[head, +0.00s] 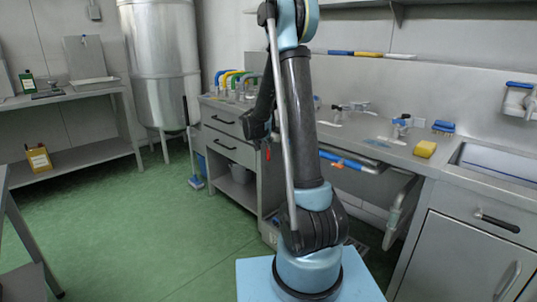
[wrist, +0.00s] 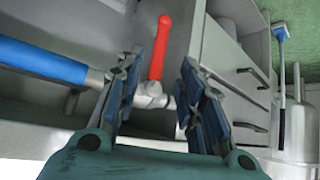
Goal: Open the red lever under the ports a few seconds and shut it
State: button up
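The red lever (wrist: 161,46) shows in the wrist view, long and pointing up in the picture from a pale valve body (wrist: 150,96). In the head view only a small red bit of the lever (head: 268,153) shows beside my gripper (head: 262,143). In the wrist view my gripper (wrist: 161,68) is open, one blue-padded finger on each side of the lever and valve. I see gaps between both fingers and the lever, and nothing is held. The ports cannot be made out clearly; several coloured curved spouts (head: 232,77) stand on the counter above the drawers.
A blue-sleeved pipe (wrist: 42,62) runs left of the valve in the wrist view. Grey drawers (head: 230,146) stand beside the lever. A sink (head: 500,163), yellow sponge (head: 425,149) and blue brush (head: 443,127) are at right. The green floor (head: 150,225) at left is open.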

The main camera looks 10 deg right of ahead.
aim_at(268, 157)
jog(key=x, duration=1)
jog(key=shift+w+d+f, duration=0.1)
jog(key=shift+w+f, duration=0.05)
jog(key=shift+f, duration=0.05)
grip_shut()
jog(key=shift+d, duration=0.1)
